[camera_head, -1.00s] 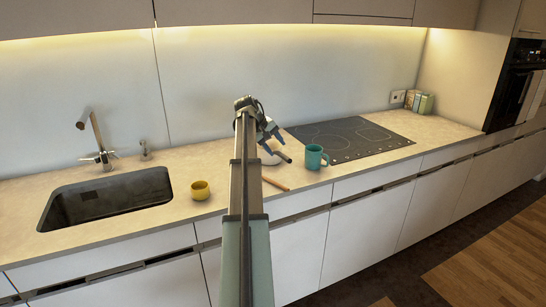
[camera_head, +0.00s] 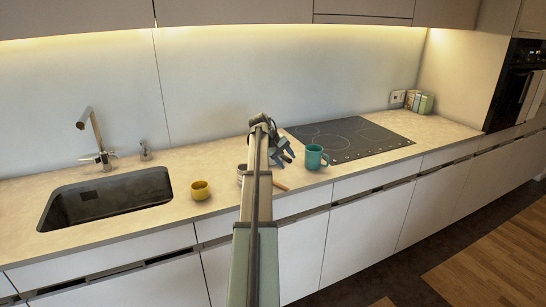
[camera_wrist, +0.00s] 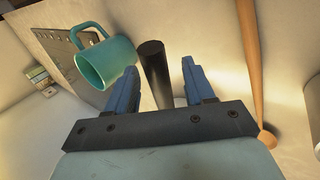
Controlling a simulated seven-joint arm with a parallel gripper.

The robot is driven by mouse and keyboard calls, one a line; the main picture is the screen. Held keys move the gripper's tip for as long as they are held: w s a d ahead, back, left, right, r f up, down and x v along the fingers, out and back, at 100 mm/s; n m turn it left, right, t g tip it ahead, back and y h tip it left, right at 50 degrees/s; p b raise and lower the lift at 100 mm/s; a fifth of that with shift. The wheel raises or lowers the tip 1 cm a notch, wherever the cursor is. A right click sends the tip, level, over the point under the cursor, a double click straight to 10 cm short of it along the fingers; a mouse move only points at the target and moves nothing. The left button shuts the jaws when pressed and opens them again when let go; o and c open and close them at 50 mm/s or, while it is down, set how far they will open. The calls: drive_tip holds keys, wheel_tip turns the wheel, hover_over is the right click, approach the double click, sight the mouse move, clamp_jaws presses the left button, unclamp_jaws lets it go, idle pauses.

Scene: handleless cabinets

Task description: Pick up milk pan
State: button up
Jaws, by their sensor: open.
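My gripper (camera_head: 281,152) is over the counter just left of the teal mug, beyond my arm. In the wrist view its two blue fingers (camera_wrist: 158,75) are open. A dark rod-like handle (camera_wrist: 154,68), which looks like the milk pan's, lies in the gap between them, with space on both sides. I cannot tell how far below the fingertips it is. The pan's body is mostly hidden behind my gripper and arm, and I cannot make out its outline.
A teal mug (camera_head: 314,157) stands close to the right, near the hob (camera_head: 350,138); it also shows in the wrist view (camera_wrist: 106,62). A wooden stick (camera_wrist: 249,55) lies on the other side. A greyish object (camera_head: 241,173), partly hidden, and a yellow cup (camera_head: 200,190) are left.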

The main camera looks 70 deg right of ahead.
clamp_jaws()
idle(0.4)
